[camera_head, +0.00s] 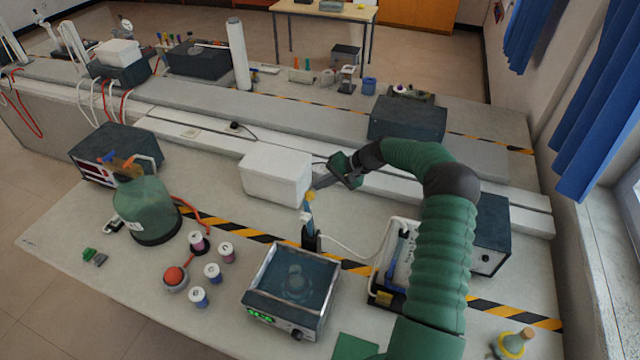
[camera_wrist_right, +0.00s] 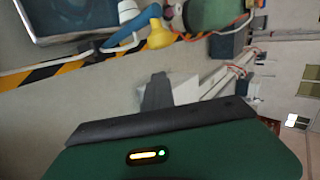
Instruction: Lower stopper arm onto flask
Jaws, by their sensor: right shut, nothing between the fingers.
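The stopper arm (camera_head: 309,214) is a blue bar with a yellow knob at its top, standing nearly upright from a dark base behind the hotplate. In the right wrist view its blue bar (camera_wrist_right: 135,38) ends in the yellow knob (camera_wrist_right: 160,37). A clear, bluish shape that looks like the flask (camera_head: 295,281) is on the hotplate; its outline is hard to make out. My right gripper (camera_head: 318,184) is shut and empty, just above and right of the knob; I cannot tell whether it touches it. Its fingers also show in the right wrist view (camera_wrist_right: 157,92). My left gripper is not in view.
The hotplate (camera_head: 276,318) has a lit display. A large green bottle (camera_head: 145,210) and several small vials are left. A yellow-ringed flask (camera_head: 514,343) is at lower right.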

